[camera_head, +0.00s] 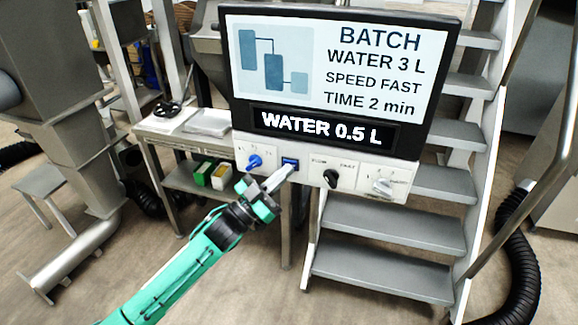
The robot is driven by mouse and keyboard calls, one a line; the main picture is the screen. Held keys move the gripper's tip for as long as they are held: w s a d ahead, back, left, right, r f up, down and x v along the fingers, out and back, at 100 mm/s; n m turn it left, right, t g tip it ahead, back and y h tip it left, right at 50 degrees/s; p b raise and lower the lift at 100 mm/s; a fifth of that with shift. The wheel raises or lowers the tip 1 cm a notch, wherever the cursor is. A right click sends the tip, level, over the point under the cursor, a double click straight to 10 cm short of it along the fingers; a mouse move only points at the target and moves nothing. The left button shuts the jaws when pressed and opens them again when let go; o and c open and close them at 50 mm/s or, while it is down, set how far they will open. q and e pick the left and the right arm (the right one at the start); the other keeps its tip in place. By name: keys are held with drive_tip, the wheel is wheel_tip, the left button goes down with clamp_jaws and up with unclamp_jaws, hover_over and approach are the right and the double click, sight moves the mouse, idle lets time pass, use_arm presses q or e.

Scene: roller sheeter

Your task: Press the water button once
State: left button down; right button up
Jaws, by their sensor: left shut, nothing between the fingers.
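The control panel (345,165) is a white box with a screen (335,65) above it. The screen reads BATCH, WATER 3 L, SPEED FAST, TIME 2 min. The black display (323,129) below reads WATER 0.5 L. The blue water button (290,163) is on the panel, right of a blue knob (254,161). My left gripper (290,169) is shut and empty, its fingertips at the lower edge of the blue button. I cannot tell whether they touch it. My right gripper is not in view.
A black knob (331,177) and a light grey knob (383,185) are farther right on the panel. Metal stairs (385,232) stand behind it. A side table (165,128) with papers is at left. Open floor lies lower left.

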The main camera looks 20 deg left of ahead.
use_arm(q)
drive_tip(key=shift+s, duration=0.15)
drive_tip(key=shift+s+p, duration=0.3)
drive_tip(key=shift+s, duration=0.4)
drive_tip(key=s+p, duration=0.1)
drive_tip(key=s, duration=0.4)
drive_tip(key=shift+a, duration=0.1)
idle(0.5)
